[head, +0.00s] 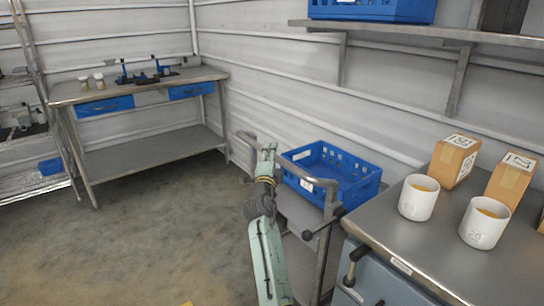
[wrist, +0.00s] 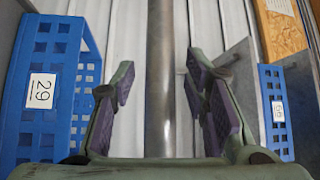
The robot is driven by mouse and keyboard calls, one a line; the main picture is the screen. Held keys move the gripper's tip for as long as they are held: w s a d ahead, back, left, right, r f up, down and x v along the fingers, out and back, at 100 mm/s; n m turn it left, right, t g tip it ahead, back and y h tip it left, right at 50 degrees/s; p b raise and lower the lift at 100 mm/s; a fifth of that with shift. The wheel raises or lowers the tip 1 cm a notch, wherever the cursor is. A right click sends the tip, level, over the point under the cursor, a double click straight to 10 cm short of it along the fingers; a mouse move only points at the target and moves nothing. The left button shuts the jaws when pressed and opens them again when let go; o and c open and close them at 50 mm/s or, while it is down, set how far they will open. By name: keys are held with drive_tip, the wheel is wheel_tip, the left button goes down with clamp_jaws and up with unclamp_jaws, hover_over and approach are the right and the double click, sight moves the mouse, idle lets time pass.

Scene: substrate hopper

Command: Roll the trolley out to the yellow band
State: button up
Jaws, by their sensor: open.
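The trolley (head: 326,243) is a grey metal cart at the middle right, beside the wall and the steel counter. It carries a blue crate (head: 352,178). My gripper (head: 268,150) is at the trolley's handle end, left of the crate. In the wrist view my gripper (wrist: 162,100) is open, its purple-padded fingers apart on either side of a round metal bar (wrist: 160,60), which looks like the trolley handle. Gaps show between pads and bar. A small bit of yellow (head: 187,303), perhaps the yellow band, shows at the bottom edge of the floor.
A steel counter (head: 420,245) with white cups (head: 418,197) and cardboard boxes (head: 455,160) stands close on the trolley's right. A workbench (head: 140,88) stands at the back left, with a rack (head: 35,150) beside it. The floor (head: 150,235) left of the trolley is clear.

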drive_tip(key=shift+c, duration=0.5)
clamp_jaws()
